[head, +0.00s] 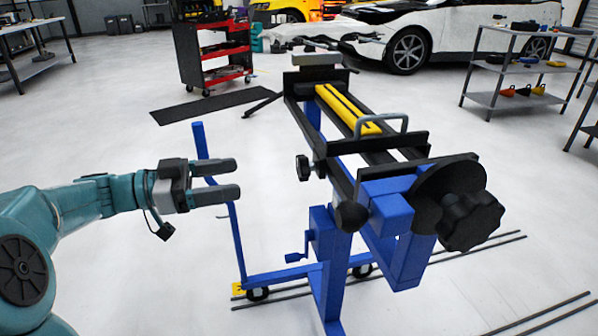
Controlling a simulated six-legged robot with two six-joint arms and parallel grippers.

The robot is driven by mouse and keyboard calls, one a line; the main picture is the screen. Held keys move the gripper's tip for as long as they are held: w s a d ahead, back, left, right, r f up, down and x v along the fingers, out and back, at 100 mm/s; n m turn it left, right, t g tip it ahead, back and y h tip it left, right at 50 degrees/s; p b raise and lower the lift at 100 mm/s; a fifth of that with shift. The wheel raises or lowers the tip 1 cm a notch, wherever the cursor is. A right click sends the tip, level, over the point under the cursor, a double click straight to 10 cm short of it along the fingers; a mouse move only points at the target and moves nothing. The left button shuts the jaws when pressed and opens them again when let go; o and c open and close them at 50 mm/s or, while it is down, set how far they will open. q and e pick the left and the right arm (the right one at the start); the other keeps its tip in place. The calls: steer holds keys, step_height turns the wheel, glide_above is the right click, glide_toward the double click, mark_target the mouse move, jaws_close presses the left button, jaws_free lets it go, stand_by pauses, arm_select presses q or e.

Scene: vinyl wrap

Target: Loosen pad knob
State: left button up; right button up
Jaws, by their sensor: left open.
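A blue and black work stand (395,215) stands in the middle of the head view. It carries a large black lobed knob (470,220) at its near right end, a round black knob (352,216) at its near left corner, and a small black knob (303,168) on its left side. I cannot tell for sure which one is the pad knob. My left gripper (233,179) is open and empty, left of the stand. Its fingers point right, toward the small side knob, with a clear gap between. My right gripper is not in view.
Yellow bars (345,108) and a grey handle (382,123) lie on top of the stand. A blue upright post (200,142) rises close by my left gripper. A red and black tool cart (212,55) and a white car stand behind. Thin rods lie on the floor.

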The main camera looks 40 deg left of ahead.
mark_target(298, 170)
arm_select(q)
steer(key=x, duration=1.2)
steer(key=shift+w+d+b, duration=0.2)
steer(key=shift+d+b, duration=0.1)
steer(key=shift+f, duration=0.1)
steer(key=c, duration=1)
